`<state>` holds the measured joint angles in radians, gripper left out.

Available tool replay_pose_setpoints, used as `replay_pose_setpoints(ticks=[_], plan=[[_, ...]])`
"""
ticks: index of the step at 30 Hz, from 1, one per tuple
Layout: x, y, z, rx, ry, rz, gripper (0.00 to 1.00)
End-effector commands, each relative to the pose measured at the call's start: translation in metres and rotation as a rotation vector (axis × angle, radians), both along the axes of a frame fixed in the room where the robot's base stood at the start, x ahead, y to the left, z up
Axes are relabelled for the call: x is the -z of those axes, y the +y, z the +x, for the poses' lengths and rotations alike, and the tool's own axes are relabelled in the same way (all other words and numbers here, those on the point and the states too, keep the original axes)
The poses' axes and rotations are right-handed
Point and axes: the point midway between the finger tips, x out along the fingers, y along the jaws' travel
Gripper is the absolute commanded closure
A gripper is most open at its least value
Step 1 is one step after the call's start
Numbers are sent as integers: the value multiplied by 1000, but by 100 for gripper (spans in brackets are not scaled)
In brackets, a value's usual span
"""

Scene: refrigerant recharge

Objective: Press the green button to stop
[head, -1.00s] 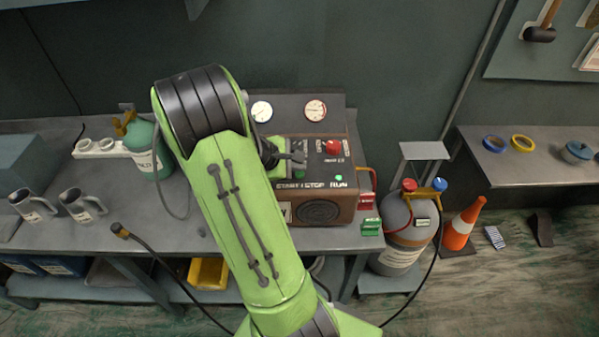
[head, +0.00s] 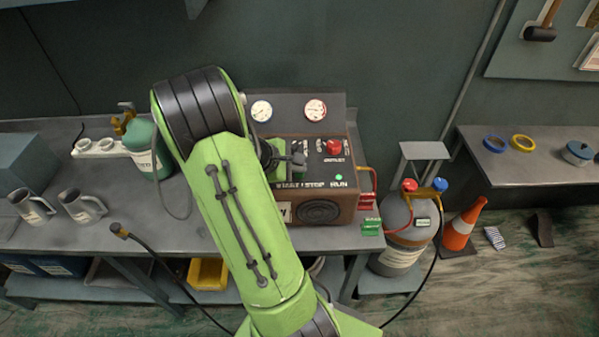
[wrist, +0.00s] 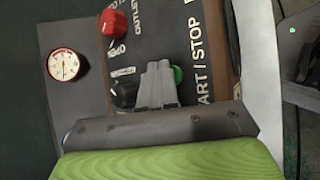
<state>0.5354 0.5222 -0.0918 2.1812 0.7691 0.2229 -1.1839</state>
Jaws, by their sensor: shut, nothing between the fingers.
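The recharge machine (head: 347,203) stands on the workbench, with a START / STOP label on its sloped panel. The green button (wrist: 178,75) shows in the wrist view right beside my fingertips, partly hidden by them. I cannot tell whether the fingertips touch the button.
A red outlet knob (head: 333,146) and a lit green RUN lamp (head: 339,177) are on the panel. Two gauges stand behind. A dark knob (wrist: 124,93) lies left of my fingers. A green cylinder (head: 147,150) and mugs are on the bench at left.

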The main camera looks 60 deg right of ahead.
Motion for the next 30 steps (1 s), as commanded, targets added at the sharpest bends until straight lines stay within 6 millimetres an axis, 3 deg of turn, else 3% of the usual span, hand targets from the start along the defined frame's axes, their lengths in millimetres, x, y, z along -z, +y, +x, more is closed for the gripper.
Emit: replay_pose_setpoints(ticks=[11,30], plan=[[2,0,0,-1,0,1,100],[-17,0,0,0,0,0,100]])
